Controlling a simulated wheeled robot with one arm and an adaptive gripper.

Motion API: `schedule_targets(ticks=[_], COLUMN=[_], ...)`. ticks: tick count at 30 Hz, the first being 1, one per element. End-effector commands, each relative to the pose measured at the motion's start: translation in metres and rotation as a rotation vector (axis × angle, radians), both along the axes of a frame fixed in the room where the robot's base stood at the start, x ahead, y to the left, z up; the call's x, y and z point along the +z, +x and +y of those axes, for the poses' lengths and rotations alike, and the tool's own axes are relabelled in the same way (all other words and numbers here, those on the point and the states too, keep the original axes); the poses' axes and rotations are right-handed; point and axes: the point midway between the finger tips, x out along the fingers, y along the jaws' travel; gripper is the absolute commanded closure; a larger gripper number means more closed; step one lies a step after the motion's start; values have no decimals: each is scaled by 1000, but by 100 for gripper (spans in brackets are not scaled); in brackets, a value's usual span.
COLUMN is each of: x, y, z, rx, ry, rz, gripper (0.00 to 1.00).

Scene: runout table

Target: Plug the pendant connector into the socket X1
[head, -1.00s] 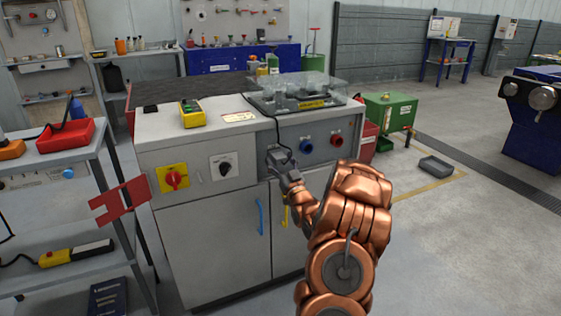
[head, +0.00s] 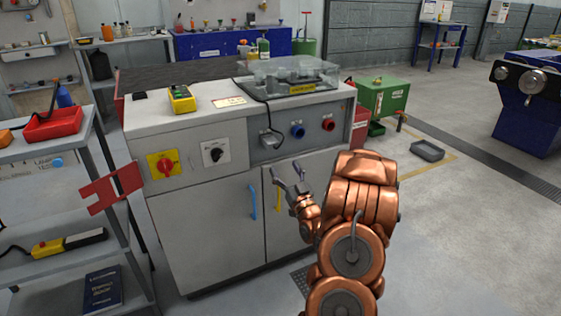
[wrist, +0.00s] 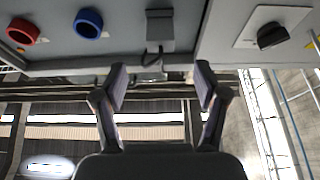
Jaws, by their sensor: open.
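A grey connector (head: 271,139) sits at the left of the grey front panel, and a dark cable runs from it up over the cabinet top. It looks seated against the panel; its socket is hidden behind it and I cannot read a label. In the wrist view, which is upside down, the connector (wrist: 160,28) is ahead of the fingers, with the cable curving at its lower end. My gripper (head: 287,174) is open and empty, below and in front of the connector, apart from it. It also shows in the wrist view (wrist: 161,85).
A blue round socket (head: 298,131) and a red one (head: 328,124) are right of the connector. A black switch (head: 215,153) and a red rotary switch (head: 165,165) are left. A clear cover (head: 288,75) stands on top. A shelf cart (head: 75,150) is at left.

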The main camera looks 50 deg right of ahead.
Motion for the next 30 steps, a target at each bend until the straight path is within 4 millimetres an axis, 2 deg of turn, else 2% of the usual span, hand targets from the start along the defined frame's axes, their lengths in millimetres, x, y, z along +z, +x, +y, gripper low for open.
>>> schedule_targets(ticks=[7,30], x=[-6,-6], y=[-12,-12], z=[4,5], rx=[0,0], ry=[0,1], rz=[2,2], gripper=[28,28])
